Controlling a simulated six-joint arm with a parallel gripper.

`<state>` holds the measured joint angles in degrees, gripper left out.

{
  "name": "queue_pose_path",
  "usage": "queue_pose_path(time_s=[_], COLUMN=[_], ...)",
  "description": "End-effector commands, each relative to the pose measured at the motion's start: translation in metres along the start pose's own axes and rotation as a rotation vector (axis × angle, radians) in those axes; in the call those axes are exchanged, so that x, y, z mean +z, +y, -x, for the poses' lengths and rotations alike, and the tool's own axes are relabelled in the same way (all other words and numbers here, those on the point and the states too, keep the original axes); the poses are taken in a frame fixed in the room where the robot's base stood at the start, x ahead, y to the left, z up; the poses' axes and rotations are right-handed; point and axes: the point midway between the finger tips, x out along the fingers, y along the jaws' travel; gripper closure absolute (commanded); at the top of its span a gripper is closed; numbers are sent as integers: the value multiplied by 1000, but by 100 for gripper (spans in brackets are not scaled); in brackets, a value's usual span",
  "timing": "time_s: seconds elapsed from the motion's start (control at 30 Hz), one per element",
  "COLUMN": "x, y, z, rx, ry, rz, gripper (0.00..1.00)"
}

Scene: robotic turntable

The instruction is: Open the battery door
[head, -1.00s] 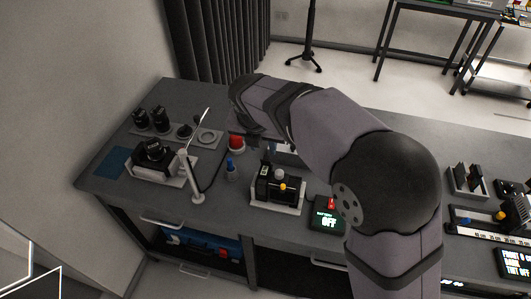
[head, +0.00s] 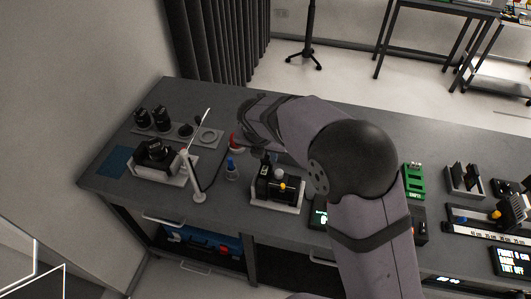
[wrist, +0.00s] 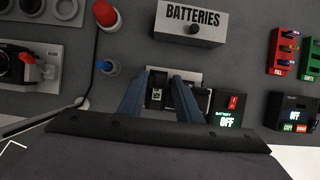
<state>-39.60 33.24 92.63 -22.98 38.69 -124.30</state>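In the wrist view the device (wrist: 157,96) lies between and below the two blue-grey fingers of my gripper (wrist: 160,80). The fingers are apart, with nothing clearly gripped; contact with the device cannot be told. The battery door cannot be made out separately.
A grey BATTERIES box (wrist: 190,22) stands beyond the device. A red button (wrist: 104,13) and blue knob (wrist: 106,66) are left of my gripper. A camera (head: 157,154) in a stand and a thin post (head: 197,185) are further left. Red and green trays (wrist: 309,62) lie right.

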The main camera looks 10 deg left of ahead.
Motion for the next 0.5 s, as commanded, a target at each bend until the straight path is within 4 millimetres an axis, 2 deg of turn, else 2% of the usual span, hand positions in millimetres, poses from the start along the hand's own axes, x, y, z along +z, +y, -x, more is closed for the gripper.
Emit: queue_pose_path(time_s=[0.03, 0.1, 0.5], x=[0, 0, 7], y=[0, 0, 0], z=[0, 0, 5], rx=[0, 0, -5], ry=[0, 0, 46], rz=[0, 0, 0], gripper=[82, 98, 98])
